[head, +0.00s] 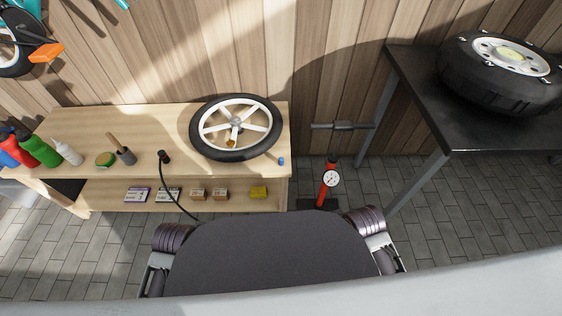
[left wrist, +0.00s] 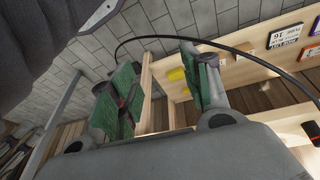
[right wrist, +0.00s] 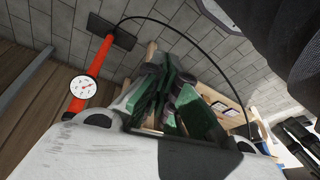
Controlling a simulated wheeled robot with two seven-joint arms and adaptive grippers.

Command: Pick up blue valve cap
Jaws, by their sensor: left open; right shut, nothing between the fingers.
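The blue valve cap (head: 281,161) is a small blue piece on the wooden workbench (head: 75,117), near its right front corner. It stands just right of the spoked wheel (head: 190,129) and apart from it. I cannot make out the cap in either wrist view. My left gripper (left wrist: 162,85) is open in the left wrist view, its green-padded fingers wide apart with nothing held. My right gripper (right wrist: 170,85) is shut and empty in the right wrist view. Neither gripper's fingers show in the head view; both are away from the cap.
Bottles, a cup and a sponge (head: 104,160) stand at the bench's left. Small boxes (head: 258,192) lie on the lower shelf. A dark table (head: 420,85) holds a tire (head: 470,85).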

